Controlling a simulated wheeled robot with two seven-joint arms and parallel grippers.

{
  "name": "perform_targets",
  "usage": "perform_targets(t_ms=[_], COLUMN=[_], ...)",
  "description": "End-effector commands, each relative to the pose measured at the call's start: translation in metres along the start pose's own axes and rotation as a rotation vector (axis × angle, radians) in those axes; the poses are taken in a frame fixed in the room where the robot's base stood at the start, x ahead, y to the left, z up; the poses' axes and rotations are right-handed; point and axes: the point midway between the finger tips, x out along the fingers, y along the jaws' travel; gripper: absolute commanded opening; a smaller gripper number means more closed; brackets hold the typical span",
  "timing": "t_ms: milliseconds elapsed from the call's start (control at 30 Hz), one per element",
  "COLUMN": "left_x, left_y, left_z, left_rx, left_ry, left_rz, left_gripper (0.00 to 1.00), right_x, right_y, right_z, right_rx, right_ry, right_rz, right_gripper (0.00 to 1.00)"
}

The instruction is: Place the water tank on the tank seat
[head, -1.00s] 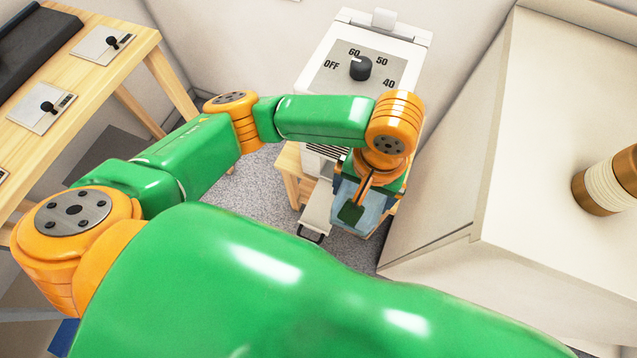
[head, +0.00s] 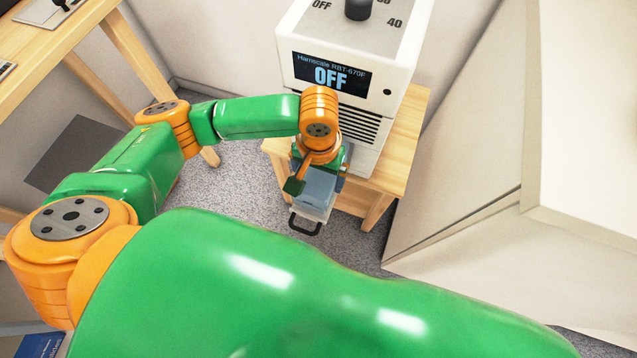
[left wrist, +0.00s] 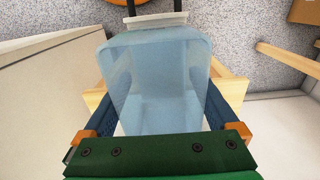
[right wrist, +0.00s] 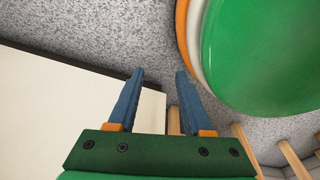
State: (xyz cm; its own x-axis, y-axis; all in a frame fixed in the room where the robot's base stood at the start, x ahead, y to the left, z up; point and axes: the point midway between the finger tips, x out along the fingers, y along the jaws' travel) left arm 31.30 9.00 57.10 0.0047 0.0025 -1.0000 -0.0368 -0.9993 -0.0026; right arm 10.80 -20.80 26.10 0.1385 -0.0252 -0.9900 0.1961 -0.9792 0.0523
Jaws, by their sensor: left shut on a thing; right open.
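The water tank (head: 318,188) is a translucent pale-blue box. My left gripper (head: 322,172) is shut on it, and the left wrist view shows the tank (left wrist: 155,75) between the two blue fingers. The tank seat (head: 314,213) looks like a white tray with a black handle, out in front of the white machine. In the head view the tank overlaps the tray; whether they touch I cannot tell. The tray's edge (left wrist: 156,19) also shows beyond the tank in the left wrist view. My right gripper (right wrist: 160,75) is open and empty, over the floor.
The white machine (head: 345,45), with a display reading OFF and a dark knob, stands on a wooden table (head: 385,180). A beige panel (head: 460,210) is to the right. A wooden desk (head: 70,50) is at upper left. Grey carpet lies between.

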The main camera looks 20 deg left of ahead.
Motion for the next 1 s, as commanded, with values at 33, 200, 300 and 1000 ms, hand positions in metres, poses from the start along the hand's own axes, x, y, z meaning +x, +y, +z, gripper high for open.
perform_targets(t_ms=[33,200,300,1000], left_x=[0.015,0.033,0.031,-0.044], left_y=[-0.002,-0.001,-0.001,0.000], left_z=[0.000,0.000,0.000,-0.001], left_rx=[-0.001,0.001,0.001,0.001], left_ry=[-0.001,0.001,0.001,0.004], left_rz=[-0.003,-0.002,-0.002,0.001], left_gripper=[0.31,0.31,0.31,1.00], right_x=[0.011,0.018,0.016,-0.021], right_y=[0.000,0.009,0.014,-0.006], right_z=[-0.001,-0.004,-0.004,-0.003], right_rx=[0.002,0.009,0.010,-0.002], right_ry=[0.004,0.014,0.014,-0.001], right_rz=[0.001,0.016,0.025,-0.012], right_gripper=[0.50,0.50,0.50,0.50])
